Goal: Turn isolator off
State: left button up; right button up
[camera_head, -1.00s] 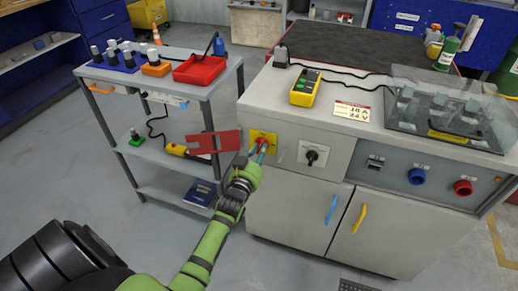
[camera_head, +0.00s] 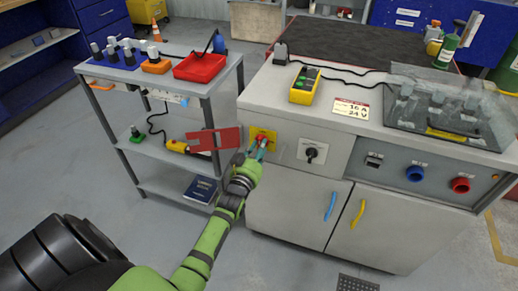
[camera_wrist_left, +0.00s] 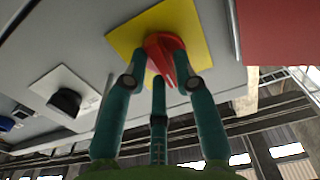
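The isolator is a red rotary knob (camera_wrist_left: 163,55) on a yellow square plate (camera_wrist_left: 188,25). In the head view its yellow plate (camera_head: 262,134) is on the left of the grey bench's front. My left gripper (camera_head: 259,147) is right at the knob. In the left wrist view its teal fingers (camera_wrist_left: 160,80) stand apart around the knob, with gaps beside the knob's raised handle. Whether a fingertip touches it I cannot tell. The fingers partly hide the knob. My right gripper is not in view.
A red plate (camera_head: 214,140) juts out left of the isolator. A black rotary switch (camera_head: 311,153) is to its right. A yellow-green device (camera_head: 305,86) and a clear cover (camera_head: 440,108) are on the bench top. A grey trolley (camera_head: 150,158) stands at left.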

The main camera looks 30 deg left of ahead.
pick_arm(q)
jog(key=v, duration=1.2)
dwell(0.5)
jog(key=s+d+f+m+g+h+p, duration=0.1)
jog(key=s+d+f+g, duration=0.25)
jog(key=f, duration=0.45)
jog(key=s+d+f+m+g+h+p, duration=0.1)
jog(key=s+d+f+g+h+p, duration=0.2)
jog(key=f, duration=0.6)
jog(key=s+d+f+m+g, duration=0.1)
jog(key=s+d+f+g, duration=0.2)
jog(key=f, duration=0.5)
jog(key=s+f+m+g+p, duration=0.1)
jog(key=s+f+g, duration=0.2)
jog(key=s, duration=1.1)
jog(key=s+f+m+g+p, duration=0.1)
jog(key=s+f+g, duration=0.3)
jog(key=s+f, duration=0.5)
jog(key=s+p, duration=0.1)
jog(key=s, duration=0.4)
